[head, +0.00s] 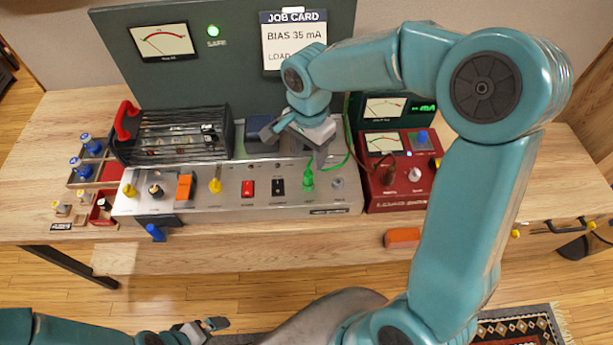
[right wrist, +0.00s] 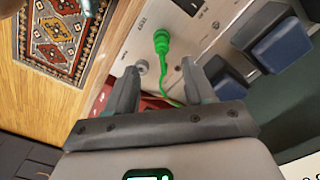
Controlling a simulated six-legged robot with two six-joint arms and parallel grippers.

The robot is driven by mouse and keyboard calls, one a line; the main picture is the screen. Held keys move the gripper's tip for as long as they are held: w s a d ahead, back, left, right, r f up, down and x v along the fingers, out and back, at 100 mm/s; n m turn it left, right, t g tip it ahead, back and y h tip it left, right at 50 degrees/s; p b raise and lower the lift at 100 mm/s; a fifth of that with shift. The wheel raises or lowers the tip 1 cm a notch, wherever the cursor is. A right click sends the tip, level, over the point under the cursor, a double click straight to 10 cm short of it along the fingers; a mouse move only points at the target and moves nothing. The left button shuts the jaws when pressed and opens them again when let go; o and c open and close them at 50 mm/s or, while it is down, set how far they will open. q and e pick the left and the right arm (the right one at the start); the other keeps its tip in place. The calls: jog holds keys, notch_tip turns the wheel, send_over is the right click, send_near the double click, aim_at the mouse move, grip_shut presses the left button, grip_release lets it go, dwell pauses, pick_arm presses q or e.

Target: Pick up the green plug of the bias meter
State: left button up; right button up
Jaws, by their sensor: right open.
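The green plug (head: 308,178) stands in the top panel of the silver amp chassis (head: 230,192), near its right end. A green cable (head: 343,156) runs from it toward the dark green meter box (head: 386,107) at the back. My right gripper (head: 296,143) is open and empty, just behind and above the plug. In the right wrist view, the green plug (right wrist: 162,42) shows beyond the open fingertips (right wrist: 162,70), in line with the gap between them, not gripped. My left gripper (head: 204,327) is low at the bottom left, apart from the bench, its fingers apart and empty.
A red load box (head: 400,172) stands right of the chassis. Yellow knobs (head: 215,185), an orange part (head: 184,187) and switches (head: 248,187) rise from the chassis. A caged unit (head: 172,135) with a red handle sits behind left. Blue-topped parts (head: 82,168) stand on the left bench.

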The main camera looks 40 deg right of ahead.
aim_at(308, 171)
notch_tip(308, 171, down, 3)
jog(key=shift+w+d+r, duration=0.1)
jog(key=shift+f, duration=0.55)
notch_tip(308, 171, down, 4)
jog(key=shift+f+p, duration=0.25)
jog(key=shift+p, duration=0.25)
jog(key=shift+c, duration=1)
grip_shut()
